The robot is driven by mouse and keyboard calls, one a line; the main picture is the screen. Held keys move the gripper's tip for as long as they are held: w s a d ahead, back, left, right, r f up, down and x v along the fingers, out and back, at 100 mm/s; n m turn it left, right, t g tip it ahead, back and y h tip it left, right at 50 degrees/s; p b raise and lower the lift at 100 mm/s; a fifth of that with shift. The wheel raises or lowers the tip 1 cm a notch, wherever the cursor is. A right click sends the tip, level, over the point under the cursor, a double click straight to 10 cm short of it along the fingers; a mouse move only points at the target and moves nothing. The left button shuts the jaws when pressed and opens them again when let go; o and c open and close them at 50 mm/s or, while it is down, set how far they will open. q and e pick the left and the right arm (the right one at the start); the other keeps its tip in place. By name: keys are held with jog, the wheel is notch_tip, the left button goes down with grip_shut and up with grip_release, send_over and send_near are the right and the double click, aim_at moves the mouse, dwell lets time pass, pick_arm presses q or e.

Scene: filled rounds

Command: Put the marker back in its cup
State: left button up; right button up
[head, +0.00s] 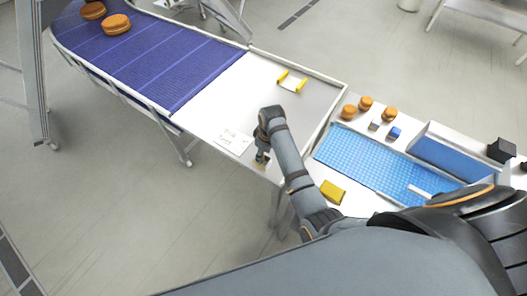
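My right gripper (262,160) points down over the near edge of the white table (215,110) at the conveyor's end. A small yellowish patch shows at its tip; I cannot tell what it is or whether the fingers are open or shut. I cannot make out a marker for certain. A short white bar (420,193) lies on the blue mat (365,160) at the right, partly cut off by my arm. No cup is clearly recognisable; a black box-like thing (501,150) stands at the far right. My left gripper is not in view.
A blue conveyor (150,60) carries orange-brown rounds (116,24). A white holder with yellow ends (292,80) and a white card (233,142) lie on the white table. More rounds (389,114), a blue block (394,133), a blue bin (452,160) and a yellow block (333,192) are at right.

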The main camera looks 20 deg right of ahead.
jog(key=shift+w+f, duration=0.1)
jog(key=shift+w, duration=0.2)
jog(key=shift+r, duration=0.2)
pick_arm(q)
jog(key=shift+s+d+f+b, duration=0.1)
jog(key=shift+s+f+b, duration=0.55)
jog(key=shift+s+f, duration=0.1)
pick_arm(e)
notch_tip(320, 180, up, 12)
jog(key=s+d, duration=0.1)
jog(key=shift+s+f, duration=0.2)
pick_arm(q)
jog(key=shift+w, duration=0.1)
pick_arm(e)
jog(key=shift+w, duration=0.1)
